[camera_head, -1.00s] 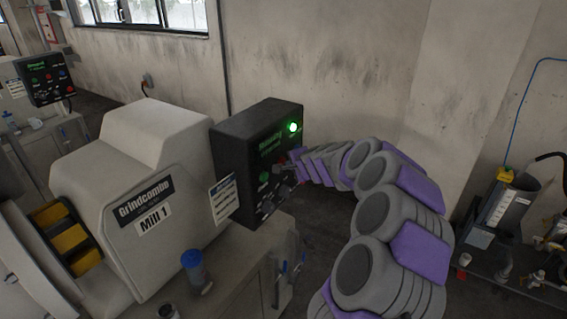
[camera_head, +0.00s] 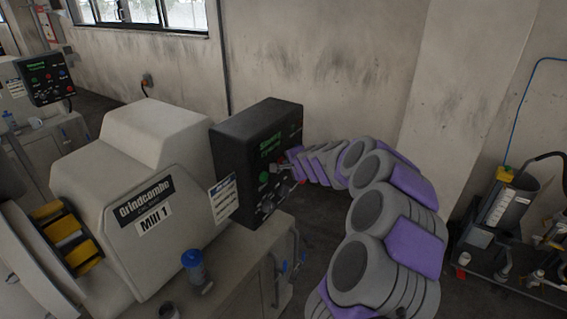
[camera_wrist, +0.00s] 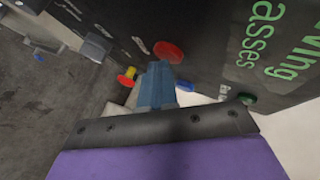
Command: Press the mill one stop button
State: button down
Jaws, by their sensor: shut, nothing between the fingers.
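Mill 1 (camera_head: 150,150) is a pale machine with a nameplate reading "Grindcombe" and "Mill 1". Its black control box (camera_head: 228,150) stands on its right end, with green display text and a green button (camera_head: 263,178). In the wrist view, a round red button (camera_wrist: 168,52) is on the dark panel. My gripper (camera_wrist: 157,72) is shut and empty, its bluish fingertips at the red button's lower edge; I cannot tell whether they touch. In the head view my gripper (camera_head: 279,167) is at the panel face, hiding part of it. The button labels are unreadable.
A blue-capped bottle (camera_head: 194,267) stands in front of the mill. Another control box (camera_head: 45,77) is far left.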

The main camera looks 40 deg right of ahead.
jog(key=shift+s, duration=0.1)
dwell(0.3)
jog(key=shift+s+d, duration=0.3)
jog(key=shift+s, duration=0.4)
jog(key=s, duration=0.1)
jog(key=s+d, duration=0.1)
jog(key=s, duration=0.1)
jog(key=s+d, duration=0.1)
jog(key=shift+s+b, duration=0.3)
jog(key=shift+f, duration=0.1)
dwell(0.8)
